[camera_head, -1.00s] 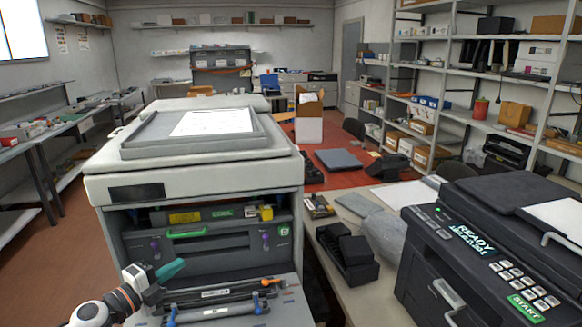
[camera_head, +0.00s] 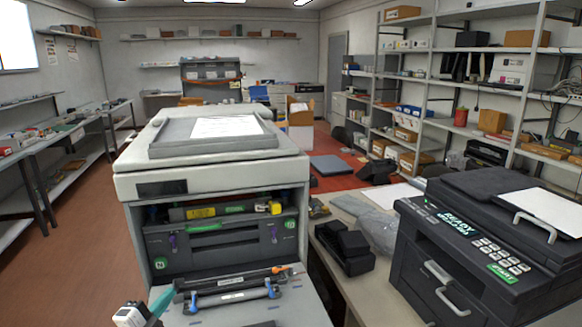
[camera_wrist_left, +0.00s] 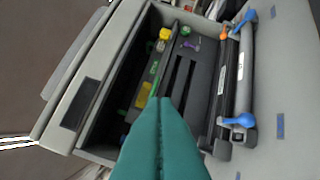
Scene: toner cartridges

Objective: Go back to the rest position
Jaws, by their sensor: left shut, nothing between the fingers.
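My left gripper (camera_head: 160,303) shows at the bottom of the head view, with teal fingers that are shut and empty. In the left wrist view its shut fingers (camera_wrist_left: 160,142) point toward the open front of the large white printer (camera_wrist_left: 110,65). The printer (camera_head: 215,176) stands left of centre in the head view, its front bay open. Toner cartridges (camera_head: 232,290) with blue ends lie on its lowered front flap, to the right of the gripper and apart from it. They also show in the left wrist view (camera_wrist_left: 240,80). My right gripper is not in view.
A black printer (camera_head: 440,265) with a lit READY display stands on a table at the right. A black holder (camera_head: 345,248) sits between the two printers. Shelves (camera_head: 460,90) line the right wall. The red-brown floor (camera_head: 85,240) at the left is clear.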

